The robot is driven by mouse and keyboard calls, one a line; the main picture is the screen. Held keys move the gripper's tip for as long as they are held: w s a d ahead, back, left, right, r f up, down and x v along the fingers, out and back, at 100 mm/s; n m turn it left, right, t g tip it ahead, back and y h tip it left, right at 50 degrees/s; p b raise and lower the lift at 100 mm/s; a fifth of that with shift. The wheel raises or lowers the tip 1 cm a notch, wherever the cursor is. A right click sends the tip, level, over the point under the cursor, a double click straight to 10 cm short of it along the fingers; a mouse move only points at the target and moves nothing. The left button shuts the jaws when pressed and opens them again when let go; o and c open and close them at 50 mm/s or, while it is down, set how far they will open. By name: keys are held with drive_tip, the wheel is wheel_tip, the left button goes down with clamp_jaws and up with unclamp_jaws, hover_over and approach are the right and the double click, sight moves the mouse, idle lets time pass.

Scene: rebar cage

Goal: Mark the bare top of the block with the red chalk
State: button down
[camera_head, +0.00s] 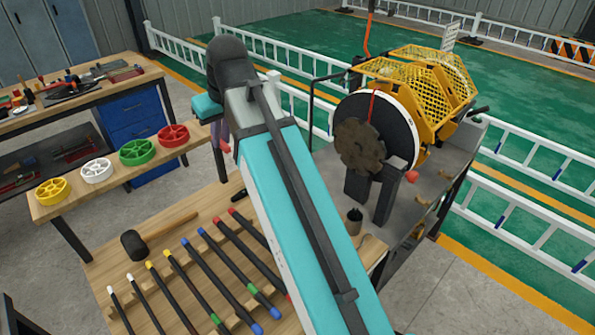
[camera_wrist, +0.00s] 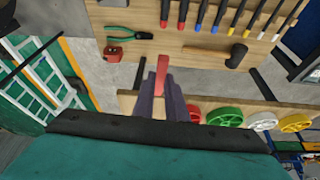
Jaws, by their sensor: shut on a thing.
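My gripper (camera_wrist: 163,90) is shut on the red chalk (camera_wrist: 162,70), a short red stick that points up and out of the jaws in the wrist view. In the head view my gripper (camera_head: 219,138) shows only in part beside my arm, above the edge of the wooden bench, with a small red bit at its tip. The chalk's held end is hidden between the fingers. I cannot pick out the block or its bare top in either view; my arm covers the middle of the head view.
Several colour-tipped bars (camera_head: 205,280) and a black mallet (camera_head: 134,244) lie on the bench. Coloured rings (camera_head: 138,152) sit on a narrow shelf. A yellow-guarded machine (camera_head: 420,90) stands right. Pliers (camera_wrist: 130,33) and a red boxy object (camera_wrist: 113,54) lie on wood.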

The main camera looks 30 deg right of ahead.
drive_tip(key=w+f+m+b, duration=0.2)
drive_tip(key=w+f, duration=0.3)
drive_tip(key=f, duration=0.8)
drive_tip(key=shift+w+h+b, duration=0.25)
drive_tip(key=shift+h+b, duration=0.15)
drive_tip(key=shift+b, duration=0.4)
drive_tip(key=shift+s+a+f, duration=0.1)
drive_tip(key=shift+s, duration=0.1)
